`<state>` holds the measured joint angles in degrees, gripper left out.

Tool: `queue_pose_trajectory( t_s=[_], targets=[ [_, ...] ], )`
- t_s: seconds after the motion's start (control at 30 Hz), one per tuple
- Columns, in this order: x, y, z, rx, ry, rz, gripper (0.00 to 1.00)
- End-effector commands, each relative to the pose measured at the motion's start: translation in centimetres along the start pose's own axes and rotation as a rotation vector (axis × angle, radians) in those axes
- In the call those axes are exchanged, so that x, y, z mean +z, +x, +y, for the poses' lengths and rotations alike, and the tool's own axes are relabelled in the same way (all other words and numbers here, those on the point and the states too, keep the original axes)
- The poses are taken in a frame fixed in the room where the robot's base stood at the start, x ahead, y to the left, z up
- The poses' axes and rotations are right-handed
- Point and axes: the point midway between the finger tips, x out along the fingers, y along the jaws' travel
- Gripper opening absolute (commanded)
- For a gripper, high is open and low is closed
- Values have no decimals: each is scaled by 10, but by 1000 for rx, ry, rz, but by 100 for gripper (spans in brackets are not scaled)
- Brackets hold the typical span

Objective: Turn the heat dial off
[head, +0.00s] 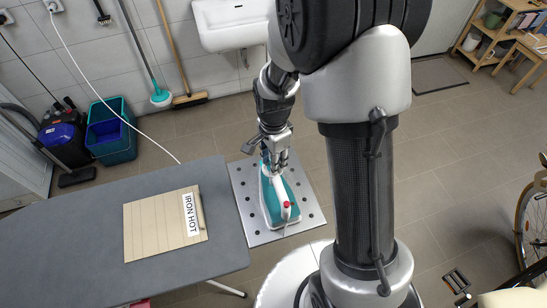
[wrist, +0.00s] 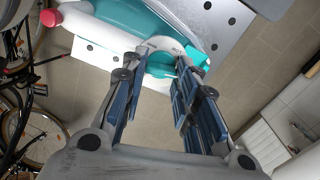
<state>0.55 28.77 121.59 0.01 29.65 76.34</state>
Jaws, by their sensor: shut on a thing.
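The teal and white iron (head: 269,207) rests on a perforated metal plate (head: 246,190) beside the ironing board. A red cap (head: 287,205) tops its near end; it shows at the upper left in the wrist view (wrist: 48,17). My gripper (head: 274,152) reaches down to the iron's far end. In the wrist view my fingers (wrist: 158,68) are closed around a pale round part, which looks like the heat dial (wrist: 162,43). The fingers and the small size hide the dial's marking, so its setting cannot be read.
A grey ironing board (head: 85,245) fills the lower left, with a beige panel (head: 155,228) labelled "IRON HOT". A white cord (head: 115,115) runs from the wall socket. Teal and blue crates (head: 111,138) stand at the left, a bicycle (head: 535,225) at the right. Floor between is free.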

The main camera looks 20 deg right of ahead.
Motion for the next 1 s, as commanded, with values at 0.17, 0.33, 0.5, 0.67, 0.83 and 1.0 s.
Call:
queue_pose_trajectory(
  t_s=[0.17,0.33,0.5,0.67,0.83,1.0],
  targets=[
    [0,0,0,0,114,0,4],
    [0,0,1,0,189,0,4],
    [0,0,1,0,229,0,4],
    [0,0,1,0,245,0,4],
    [0,0,1,0,246,0,4],
    [0,0,1,0,246,0,4]
  ],
)
